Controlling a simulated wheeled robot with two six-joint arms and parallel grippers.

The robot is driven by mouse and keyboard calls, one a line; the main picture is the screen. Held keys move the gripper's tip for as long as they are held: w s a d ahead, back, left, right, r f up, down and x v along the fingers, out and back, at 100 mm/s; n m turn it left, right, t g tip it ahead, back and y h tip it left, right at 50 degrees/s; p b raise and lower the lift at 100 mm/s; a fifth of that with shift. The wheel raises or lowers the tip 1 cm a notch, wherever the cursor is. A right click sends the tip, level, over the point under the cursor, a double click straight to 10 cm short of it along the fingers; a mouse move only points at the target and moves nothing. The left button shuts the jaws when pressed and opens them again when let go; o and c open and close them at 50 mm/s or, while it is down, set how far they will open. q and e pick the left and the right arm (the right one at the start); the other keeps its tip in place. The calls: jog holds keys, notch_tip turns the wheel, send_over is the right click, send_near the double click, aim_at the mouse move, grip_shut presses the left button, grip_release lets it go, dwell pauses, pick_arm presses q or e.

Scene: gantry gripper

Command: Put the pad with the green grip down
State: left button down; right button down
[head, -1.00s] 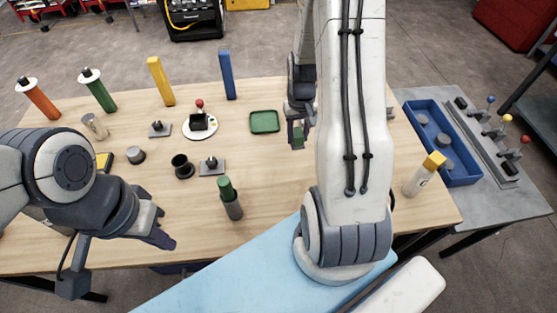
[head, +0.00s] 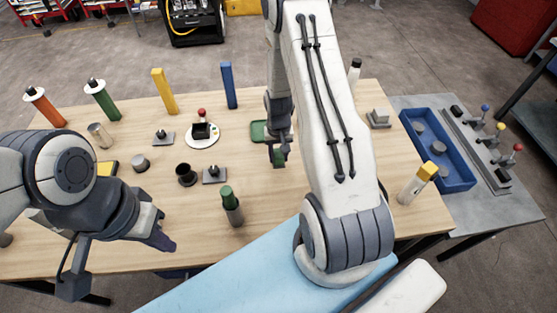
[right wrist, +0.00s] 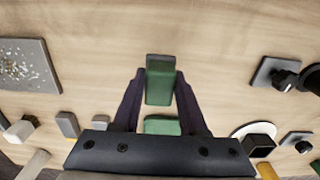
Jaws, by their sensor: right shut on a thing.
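My right gripper (head: 277,158) is shut on the pad with the green grip (head: 278,157), which shows as a green block with a dark end in the right wrist view (right wrist: 160,85). The gripper's dark fingers (right wrist: 159,98) stand on either side of it. I cannot tell whether the pad touches the table. The square green tray (head: 258,131) lies just behind the gripper and is partly hidden by it; it also shows in the right wrist view (right wrist: 162,126). My left gripper (head: 158,232) is at the table's near left, apart from these things, its opening unclear.
Small plates with black knobs (head: 213,175), a black cup (head: 186,174) and a green-topped cylinder (head: 231,206) stand left of my right gripper. A speckled grey plate (right wrist: 28,65) lies at left in the right wrist view.

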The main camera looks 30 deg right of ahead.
aim_at(279, 163)
notch_tip(279, 163, down, 4)
jog(key=shift+r+p, duration=0.15)
jog(key=shift+p, duration=0.6)
jog(key=shift+f, duration=0.2)
jog(key=shift+f+b, duration=0.15)
jog(key=shift+b, duration=0.15)
jog(key=shift+c, duration=2.2)
grip_release()
